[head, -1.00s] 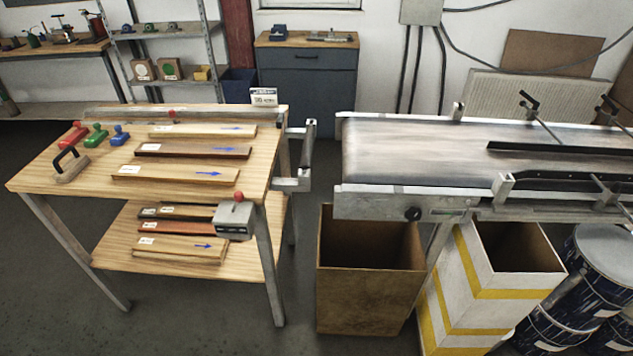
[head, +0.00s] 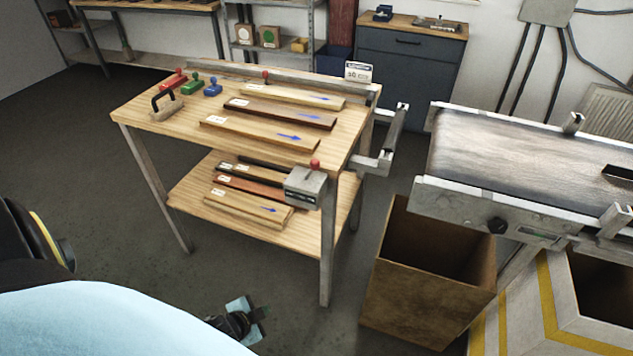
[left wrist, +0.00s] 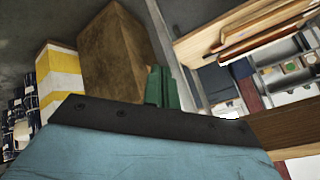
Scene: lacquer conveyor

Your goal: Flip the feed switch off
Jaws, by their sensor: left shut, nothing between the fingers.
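The feed switch is a grey box (head: 306,187) with a red-knobbed lever (head: 315,165), mounted at the table's front right leg. The lever stands up from the top of the box. My left gripper (head: 258,313) is low in front of the table, below and left of the switch box and apart from it. Its green fingers (left wrist: 160,88) are together and empty in the left wrist view. I cannot make out the switch in the left wrist view. My right gripper is not in view.
The wooden table (head: 150,118) holds several boards, three coloured stamps and a black-handled block. More boards lie on its lower shelf (head: 190,197). A brown open bin (head: 420,285) stands right of the table, below the conveyor (head: 500,150). The floor left of the table is clear.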

